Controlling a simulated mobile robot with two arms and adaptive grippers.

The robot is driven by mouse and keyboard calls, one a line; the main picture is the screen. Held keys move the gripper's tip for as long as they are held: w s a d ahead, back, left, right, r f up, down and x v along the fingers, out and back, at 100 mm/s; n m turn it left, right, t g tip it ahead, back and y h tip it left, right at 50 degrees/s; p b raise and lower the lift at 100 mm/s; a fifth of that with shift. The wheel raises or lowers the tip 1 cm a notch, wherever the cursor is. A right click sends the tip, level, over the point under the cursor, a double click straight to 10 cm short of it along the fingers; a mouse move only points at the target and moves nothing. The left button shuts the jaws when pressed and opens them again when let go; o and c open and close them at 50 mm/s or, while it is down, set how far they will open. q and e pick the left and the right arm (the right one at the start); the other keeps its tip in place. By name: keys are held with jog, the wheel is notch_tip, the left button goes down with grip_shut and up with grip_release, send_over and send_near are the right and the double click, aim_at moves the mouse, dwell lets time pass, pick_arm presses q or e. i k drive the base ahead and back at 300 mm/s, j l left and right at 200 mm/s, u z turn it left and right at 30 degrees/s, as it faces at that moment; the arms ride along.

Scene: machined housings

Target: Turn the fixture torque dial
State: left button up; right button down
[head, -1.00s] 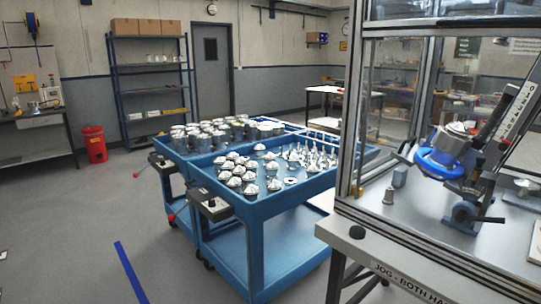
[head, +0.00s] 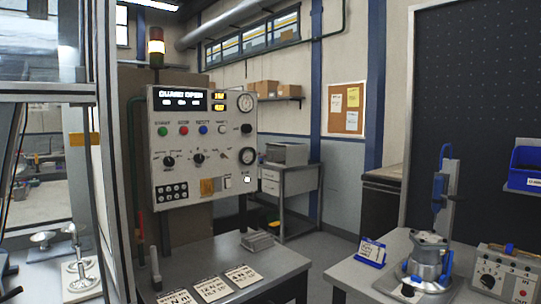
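A grey control box (head: 508,274) with a black dial (head: 488,281) stands at the right edge of the bench, partly cut off by the picture; its markings are too small to read. Next to it on the left is a fixture (head: 427,258) clamping a metal housing, with blue parts and a blue-handled upright post. A wall-type control panel (head: 203,140) at the left centre also carries black knobs, coloured buttons and round gauges. I cannot tell from labels which dial is the fixture torque dial. Neither of my grippers is in view.
The bench (head: 362,280) on the right also holds a blue-framed card (head: 371,251). A grey table (head: 225,264) with several printed cards stands below the panel. A glazed enclosure (head: 95,190) is at the left. Floor shows between table and bench.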

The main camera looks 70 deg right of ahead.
aim_at(198, 158)
jog(key=z, duration=1.85)
